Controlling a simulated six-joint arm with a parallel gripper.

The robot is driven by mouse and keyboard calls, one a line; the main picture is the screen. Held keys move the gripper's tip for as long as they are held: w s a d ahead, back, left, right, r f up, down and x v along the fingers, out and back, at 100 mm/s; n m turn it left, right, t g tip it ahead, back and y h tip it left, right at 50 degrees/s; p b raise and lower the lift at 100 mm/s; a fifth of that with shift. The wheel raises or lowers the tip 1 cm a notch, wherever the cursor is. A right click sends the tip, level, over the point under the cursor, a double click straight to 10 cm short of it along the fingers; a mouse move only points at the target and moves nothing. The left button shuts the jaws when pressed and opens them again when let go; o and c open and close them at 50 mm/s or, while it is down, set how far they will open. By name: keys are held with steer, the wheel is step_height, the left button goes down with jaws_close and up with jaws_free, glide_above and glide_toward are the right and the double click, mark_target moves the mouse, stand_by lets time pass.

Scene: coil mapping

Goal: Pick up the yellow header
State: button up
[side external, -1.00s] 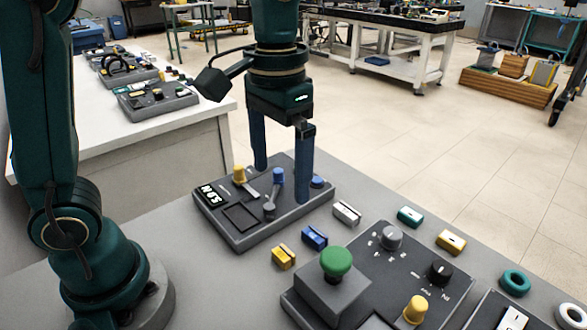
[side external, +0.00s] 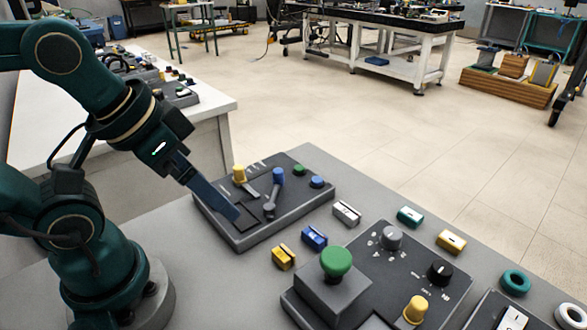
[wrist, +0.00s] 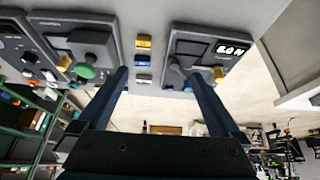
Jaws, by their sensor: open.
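The yellow header (side external: 284,257) looks like a small slotted block lying on the grey table, at the near end of a short row with a blue block (side external: 314,237) and a white block (side external: 346,212). In the wrist view the yellow header (wrist: 143,41) shows between the fingers, beyond their tips. My gripper (side external: 232,213) is open and empty, tilted, up and left of the header and in front of the lever panel. In the side view one finger hides the other; both show apart in the wrist view (wrist: 156,73). Another yellow block (side external: 451,242) lies farther right.
The lever panel (side external: 243,237) with upright yellow and blue knobs stands behind the row. A dark control box (side external: 408,262) with a green mushroom button (side external: 336,262) stands close on the right. A teal block (side external: 410,216) and rings lie farther right.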

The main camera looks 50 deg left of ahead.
steer(key=shift+w+f, duration=0.15)
steer(key=shift+w, duration=0.05)
steer(key=c, duration=0.5)
steer(key=shift+o, duration=0.2)
